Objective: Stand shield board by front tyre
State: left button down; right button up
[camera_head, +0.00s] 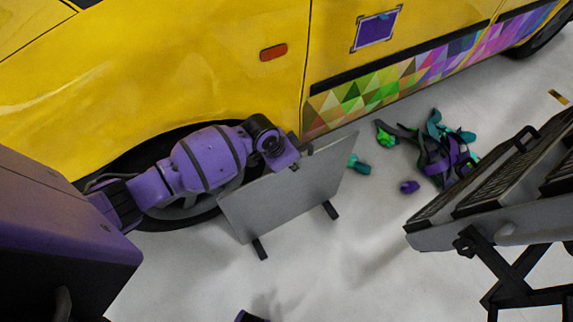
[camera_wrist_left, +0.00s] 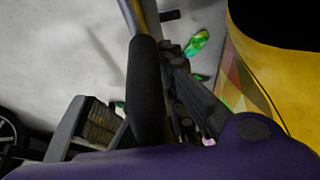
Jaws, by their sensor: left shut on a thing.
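The shield board (camera_head: 285,198) is a flat grey panel with two short black feet. It stands near upright on the floor, leaning slightly, in front of the yellow van's front wheel. The front tyre (camera_head: 165,222) is dark and partly hidden behind my purple left arm and the board. My left gripper (camera_head: 298,158) is shut at the board's top edge. In the left wrist view my gripper fingers (camera_wrist_left: 190,98) are beside a black-sleeved bar (camera_wrist_left: 148,90); I cannot tell how the bar joins the board. My right gripper is not in view.
The yellow van (camera_head: 190,60) fills the back, with a colourful patterned strip (camera_head: 380,90) along its sill. Vinyl scraps (camera_head: 445,150) lie on the floor right of the board. A stepped black-and-grey platform (camera_head: 490,185) stands at the right. Pale floor in front is mostly clear.

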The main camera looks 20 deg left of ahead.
pick_arm(q)
jog(key=shift+a+b+x, duration=0.15)
jog(key=shift+b+x, duration=0.05)
jog(key=shift+x, duration=0.8)
jog(key=shift+a+b+x, duration=0.15)
jog(key=shift+b+x, duration=0.05)
jog(key=shift+x, duration=0.8)
jog(key=shift+f, duration=0.2)
jog(key=c, duration=1.8)
grip_release()
jog(key=shift+s+a+f, duration=0.1)
jog(key=shift+s, duration=0.05)
jog(key=shift+c, duration=0.2)
jog(key=p+v, duration=0.2)
jog(key=v, duration=0.8)
jog(key=shift+s+r, duration=0.1)
jog(key=shift+r, duration=0.3)
jog(key=shift+s+a+r, duration=0.2)
jog(key=shift+s+r, duration=0.1)
jog(key=shift+r, duration=0.3)
